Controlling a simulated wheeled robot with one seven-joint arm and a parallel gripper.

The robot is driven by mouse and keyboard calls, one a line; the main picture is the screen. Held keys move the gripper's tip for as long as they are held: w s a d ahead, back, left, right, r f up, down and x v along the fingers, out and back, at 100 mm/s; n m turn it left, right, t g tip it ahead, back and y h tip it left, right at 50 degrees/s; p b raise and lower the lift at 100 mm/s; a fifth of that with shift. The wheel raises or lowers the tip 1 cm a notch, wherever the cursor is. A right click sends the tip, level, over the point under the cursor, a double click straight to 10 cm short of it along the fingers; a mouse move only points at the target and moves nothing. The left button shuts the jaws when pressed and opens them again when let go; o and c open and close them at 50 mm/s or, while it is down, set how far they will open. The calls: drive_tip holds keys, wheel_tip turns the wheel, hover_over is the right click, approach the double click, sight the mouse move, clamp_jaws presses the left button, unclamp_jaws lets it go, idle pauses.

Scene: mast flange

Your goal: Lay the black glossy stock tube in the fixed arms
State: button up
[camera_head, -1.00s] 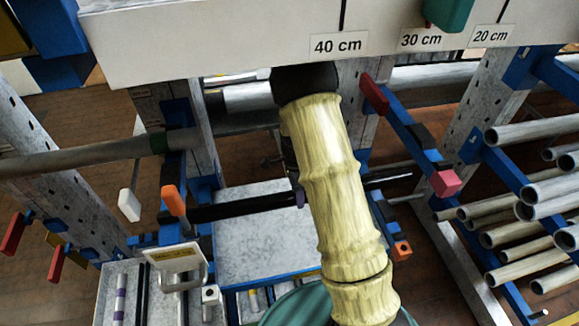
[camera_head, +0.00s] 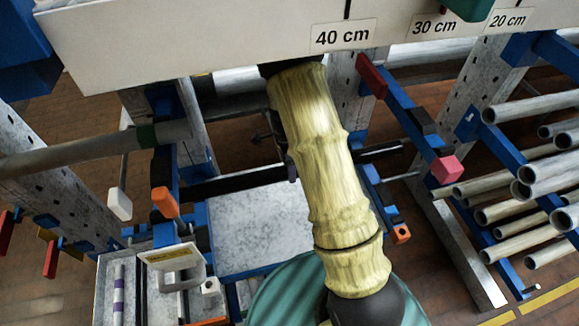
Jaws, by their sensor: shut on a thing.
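The black glossy stock tube (camera_head: 237,182) runs nearly level across the middle, behind my yellow-sleeved arm, which hides its centre. Its right part (camera_head: 381,153) shows past the sleeve. My gripper (camera_head: 291,168) is mostly hidden by that sleeve; only a dark bit shows at the sleeve's left edge, at the tube, and it is shut on the tube. Blue arms with orange ends stand on both sides: the left arm's orange end (camera_head: 165,203) and the right arm's orange end (camera_head: 400,233). The tube spans above or across them; I cannot tell whether it touches.
A white board (camera_head: 200,50) with length labels crosses the top, close to my arm. Blue arms with a red end (camera_head: 371,75) and a pink end (camera_head: 446,169) stand right. Grey tubes (camera_head: 530,110) fill the right rack. A grey pipe (camera_head: 90,153) juts in from the left.

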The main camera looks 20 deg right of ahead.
drive_tip(key=shift+w+f+b, duration=0.1)
drive_tip(key=shift+f+b, duration=2.45)
drive_tip(key=shift+f, duration=2.2)
drive_tip(key=o, duration=1.4)
drive_tip(key=b+v, duration=0.2)
drive_tip(key=v, duration=1.5)
drive_tip(key=shift+r, duration=0.2)
